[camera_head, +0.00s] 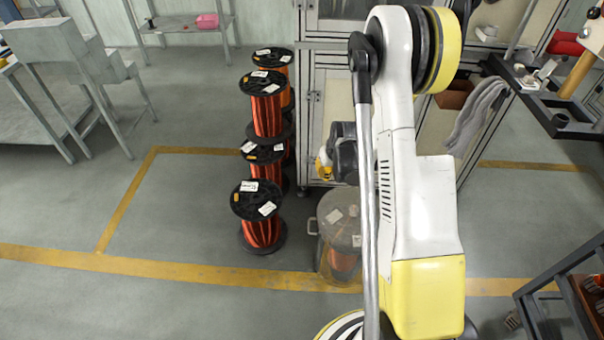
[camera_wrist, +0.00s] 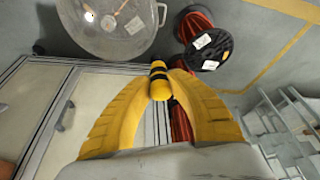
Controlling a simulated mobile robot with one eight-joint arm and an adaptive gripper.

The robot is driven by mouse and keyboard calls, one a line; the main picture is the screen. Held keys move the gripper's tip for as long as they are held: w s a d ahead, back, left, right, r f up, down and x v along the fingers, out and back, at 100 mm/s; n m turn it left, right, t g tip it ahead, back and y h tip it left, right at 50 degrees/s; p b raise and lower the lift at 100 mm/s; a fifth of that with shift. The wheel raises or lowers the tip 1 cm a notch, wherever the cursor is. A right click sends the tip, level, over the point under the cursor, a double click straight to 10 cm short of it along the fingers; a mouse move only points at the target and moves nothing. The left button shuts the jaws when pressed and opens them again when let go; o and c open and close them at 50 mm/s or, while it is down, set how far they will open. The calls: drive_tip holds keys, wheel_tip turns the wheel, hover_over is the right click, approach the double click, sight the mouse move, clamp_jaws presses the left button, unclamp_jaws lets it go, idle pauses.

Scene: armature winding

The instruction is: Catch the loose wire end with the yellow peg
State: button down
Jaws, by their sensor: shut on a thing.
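The yellow peg (camera_wrist: 159,82), with black bands, is pinched between the two yellow fingers of my gripper (camera_wrist: 160,92) in the wrist view. In the head view my gripper (camera_head: 325,168) is partly hidden by my own arm. It is above and behind a clear drum (camera_head: 338,232) with a copper-wound spool inside; the drum's round lid (camera_wrist: 110,28) shows beyond the fingers in the wrist view. I cannot make out the loose wire end in either view.
Stacked black-flanged spools of copper wire (camera_head: 262,205) stand left of the drum; one (camera_wrist: 205,42) shows close to the fingers. A pale cabinet (camera_head: 335,110) stands behind. Floor at the left, inside the yellow lines, is mostly clear. A rack (camera_head: 565,300) is at lower right.

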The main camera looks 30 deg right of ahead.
drive_tip(key=s+d+f+m+b, duration=0.1)
drive_tip(key=s+d+f+b, duration=0.2)
drive_tip(key=d+f, duration=1.05)
drive_tip(key=shift+w+f+b, duration=0.15)
drive_tip(key=shift+f+b, duration=1.25)
drive_tip(key=shift+f, duration=2.1)
